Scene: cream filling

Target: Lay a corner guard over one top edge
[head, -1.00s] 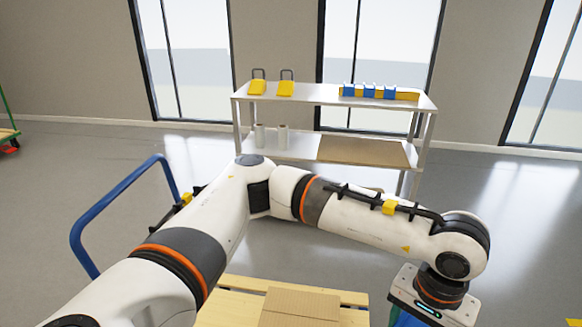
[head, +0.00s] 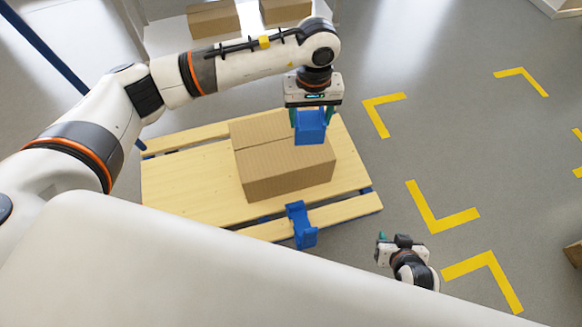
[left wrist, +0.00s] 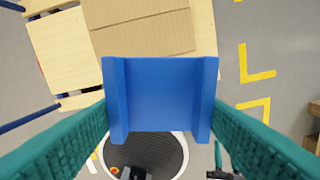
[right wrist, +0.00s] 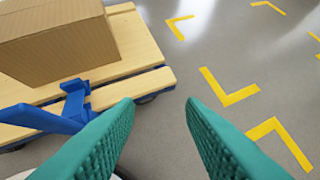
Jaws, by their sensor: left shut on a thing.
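My left gripper (head: 313,110) is shut on a blue corner guard (head: 311,128). In the head view the guard overlaps the far right part of a cardboard box (head: 285,175). In the left wrist view the channel-shaped guard (left wrist: 160,92) sits between the fingers, with the box (left wrist: 140,30) beyond it, and it looks held above the box. The guard hides part of the box from that camera. My right gripper (head: 390,240) is low at the right, beyond the pallet's front corner. Its fingers (right wrist: 160,105) are apart and empty in the right wrist view.
The box stands on a wooden pallet (head: 185,185). A blue bracket (head: 302,225) is at the pallet's front edge. More cartons (head: 213,18) lie at the back. Yellow corner marks (head: 440,212) lie on open grey floor to the right.

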